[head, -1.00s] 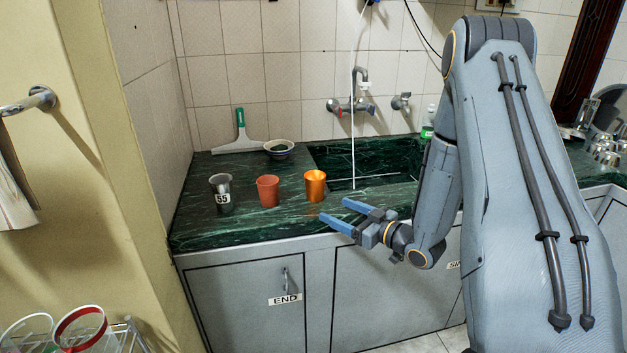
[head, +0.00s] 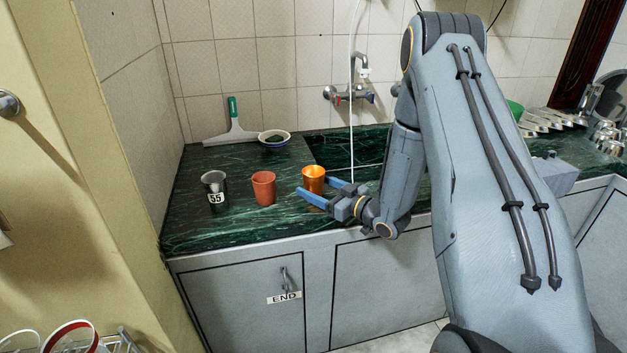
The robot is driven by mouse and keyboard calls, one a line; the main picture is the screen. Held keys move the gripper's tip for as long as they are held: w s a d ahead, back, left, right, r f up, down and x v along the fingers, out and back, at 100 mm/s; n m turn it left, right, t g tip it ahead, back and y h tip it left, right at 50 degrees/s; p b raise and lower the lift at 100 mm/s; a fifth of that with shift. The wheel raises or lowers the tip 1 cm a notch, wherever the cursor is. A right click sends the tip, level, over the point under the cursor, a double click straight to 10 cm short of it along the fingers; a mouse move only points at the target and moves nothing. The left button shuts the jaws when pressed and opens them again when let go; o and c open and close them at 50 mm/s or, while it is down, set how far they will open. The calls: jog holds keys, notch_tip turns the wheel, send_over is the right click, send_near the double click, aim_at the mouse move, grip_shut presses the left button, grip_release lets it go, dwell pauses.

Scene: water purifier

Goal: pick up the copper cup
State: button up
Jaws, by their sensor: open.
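The copper cup (head: 313,177) is shiny orange metal and stands upright on the dark green counter (head: 232,228). It is the rightmost of three cups in a row. My gripper (head: 315,189) is open, with its two blue fingers pointing left towards the cup. The fingers overlap the lower part of the cup in the head view. One finger shows in front of it and the other at its right. I cannot tell whether they touch the cup.
A matte red-brown cup (head: 263,188) stands just left of the copper cup. A bowl (head: 274,138) and a squeegee (head: 233,128) lie behind. A tap (head: 350,95) is on the tiled wall.

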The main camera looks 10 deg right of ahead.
jog(key=shift+w+a, duration=0.35)
jog(key=shift+w, duration=0.1)
jog(key=c, duration=1.3)
